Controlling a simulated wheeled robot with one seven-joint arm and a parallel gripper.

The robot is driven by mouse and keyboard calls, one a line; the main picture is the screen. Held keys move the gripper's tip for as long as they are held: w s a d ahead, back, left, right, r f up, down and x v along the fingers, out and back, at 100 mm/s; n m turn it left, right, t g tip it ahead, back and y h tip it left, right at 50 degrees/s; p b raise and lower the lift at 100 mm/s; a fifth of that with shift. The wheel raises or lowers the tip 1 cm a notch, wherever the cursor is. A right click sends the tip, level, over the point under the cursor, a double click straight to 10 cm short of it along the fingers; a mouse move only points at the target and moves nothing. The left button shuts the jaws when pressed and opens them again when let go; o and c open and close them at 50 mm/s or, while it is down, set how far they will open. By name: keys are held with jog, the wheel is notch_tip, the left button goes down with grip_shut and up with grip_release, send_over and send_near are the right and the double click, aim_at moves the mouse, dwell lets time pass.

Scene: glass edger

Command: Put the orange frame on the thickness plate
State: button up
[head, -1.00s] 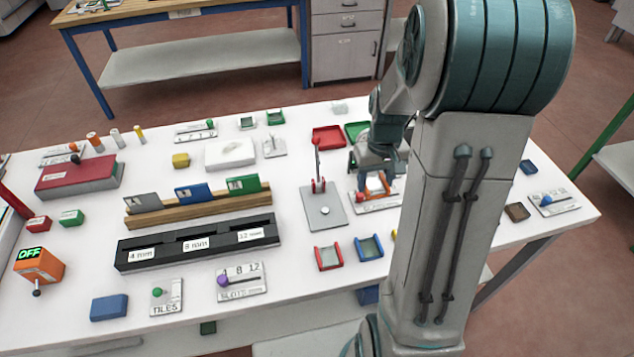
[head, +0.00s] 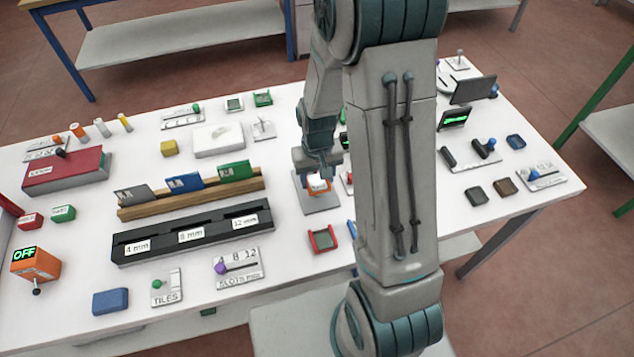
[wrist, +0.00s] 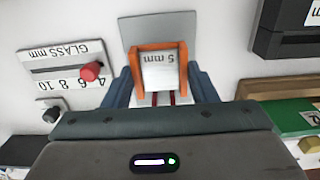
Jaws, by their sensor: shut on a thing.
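The orange frame (wrist: 180,57) holds a pale piece marked "5 mm". My gripper (wrist: 161,85) is shut on the frame, with a finger on each side, in the wrist view. In the head view the frame (head: 318,185) shows under my gripper (head: 317,178), over the grey thickness plate (head: 322,206). The plate (wrist: 145,30) also shows beyond the frame in the wrist view. I cannot tell whether the frame touches the plate. The plate's post and red clamp are mostly hidden by my gripper; thin red parts show below the frame in the wrist view.
A black slotted block (head: 150,246) and a wooden rack (head: 130,212) with several coloured plates stand left of the plate. A red-sided holder (head: 322,240) lies in front of it. The GLASS mm selector (wrist: 65,62) with a red knob is nearby. My arm hides table right of the plate.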

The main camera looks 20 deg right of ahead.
aim_at(317, 182)
jog(key=shift+f+p, duration=0.45)
jog(key=shift+f, duration=1.45)
jog(key=shift+f, duration=0.2)
jog(key=o, duration=1)
